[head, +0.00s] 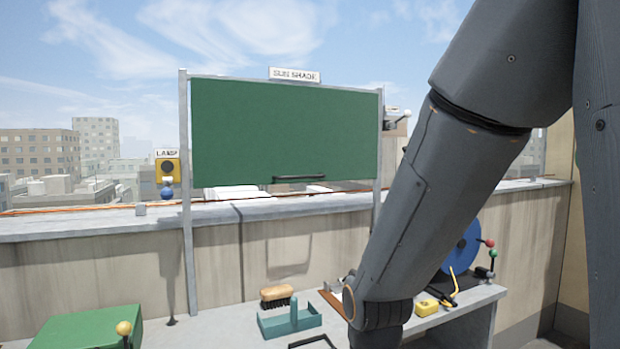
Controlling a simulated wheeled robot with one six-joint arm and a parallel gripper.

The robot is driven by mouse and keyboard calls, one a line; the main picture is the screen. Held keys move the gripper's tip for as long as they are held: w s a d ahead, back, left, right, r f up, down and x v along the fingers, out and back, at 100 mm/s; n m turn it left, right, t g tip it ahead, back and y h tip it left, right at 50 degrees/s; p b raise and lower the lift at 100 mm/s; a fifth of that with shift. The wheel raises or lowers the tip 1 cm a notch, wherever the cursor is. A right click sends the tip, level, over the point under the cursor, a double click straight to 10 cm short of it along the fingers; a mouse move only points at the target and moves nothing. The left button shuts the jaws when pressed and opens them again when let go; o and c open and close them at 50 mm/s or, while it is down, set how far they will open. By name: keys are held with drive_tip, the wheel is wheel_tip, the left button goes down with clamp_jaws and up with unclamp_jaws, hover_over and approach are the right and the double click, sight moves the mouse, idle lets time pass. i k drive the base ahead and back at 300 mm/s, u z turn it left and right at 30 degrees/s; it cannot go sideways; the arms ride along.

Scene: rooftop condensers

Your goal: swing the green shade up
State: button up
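The green shade (280,130) is a large flat panel in a grey post frame (187,230) at the middle of the head view. It appears to hang upright, facing me. A sign reading SUN SHADE (294,75) is on the top bar. A dark bar handle (299,178) runs along the shade's lower edge, right of its middle. My gripper is out of the picture.
The bench (230,325) below holds a brush (276,295), a teal tray (290,321) and a yellow tool (428,307). A blue disc (463,247) stands at the right, a green box (90,328) at lower left. A yellow lamp box (167,168) is left of the frame. A parapet (90,225) runs behind.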

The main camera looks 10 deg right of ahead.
sight(244, 133)
drive_tip(key=u, duration=0.55)
drive_tip(key=k, duration=0.1)
drive_tip(key=z, duration=1.25)
drive_tip(key=i, duration=0.55)
